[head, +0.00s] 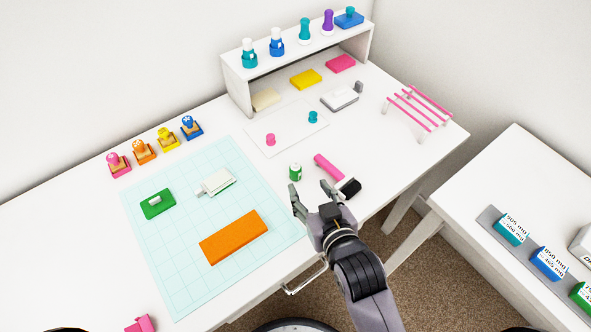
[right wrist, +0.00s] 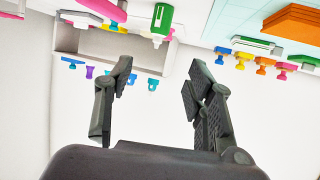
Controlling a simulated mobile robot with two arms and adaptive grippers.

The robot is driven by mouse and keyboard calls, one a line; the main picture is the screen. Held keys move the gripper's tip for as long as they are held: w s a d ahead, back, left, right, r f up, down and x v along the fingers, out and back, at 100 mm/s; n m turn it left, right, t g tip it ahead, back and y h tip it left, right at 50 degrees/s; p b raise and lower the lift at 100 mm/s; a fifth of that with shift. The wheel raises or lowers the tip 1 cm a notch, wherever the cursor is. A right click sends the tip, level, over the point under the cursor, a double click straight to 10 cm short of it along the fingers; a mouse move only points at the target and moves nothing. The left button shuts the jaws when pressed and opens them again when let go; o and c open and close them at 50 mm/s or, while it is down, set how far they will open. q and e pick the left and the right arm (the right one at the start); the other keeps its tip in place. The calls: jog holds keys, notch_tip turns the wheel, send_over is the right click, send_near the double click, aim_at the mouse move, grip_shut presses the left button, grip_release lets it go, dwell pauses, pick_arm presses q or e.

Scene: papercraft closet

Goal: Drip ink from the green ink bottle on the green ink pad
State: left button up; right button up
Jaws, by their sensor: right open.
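The small green ink bottle (head: 295,174) with a white top stands upright on the desk, just right of the cutting mat. It also shows at the top of the right wrist view (right wrist: 162,18). The green ink pad (head: 150,210), with a small white piece on top, lies on the left part of the mat. My right gripper (head: 310,191) is open and empty, on the near side of the bottle and apart from it. Its spread fingers also show in the right wrist view (right wrist: 162,78). My left gripper is not in view.
A pink-handled roller (head: 328,167) lies close right of the bottle. The mat (head: 180,262) also holds an orange block (head: 234,237) and a pale block (head: 218,183). Several stamps (head: 168,138) line the back; a shelf (head: 238,84) stands behind. A pink rack (head: 419,108) stands right.

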aim_at(296, 167)
jog(key=x, duration=0.7)
jog(key=shift+w, duration=0.2)
jog(key=shift+d+f+x, duration=0.1)
jog(key=shift+f+x, duration=0.05)
jog(key=shift+x, duration=1.25)
jog(key=shift+d+f+x, duration=0.15)
jog(key=shift+x, duration=1.25)
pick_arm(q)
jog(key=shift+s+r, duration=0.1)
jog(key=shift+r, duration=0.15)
pick_arm(e)
jog(key=shift+s, duration=0.15)
jog(key=shift+c, duration=0.5)
jog(key=c, duration=0.9)
pick_arm(q)
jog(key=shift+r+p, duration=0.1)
jog(key=shift+p, duration=0.2)
pick_arm(e)
jog(key=shift+r, duration=0.1)
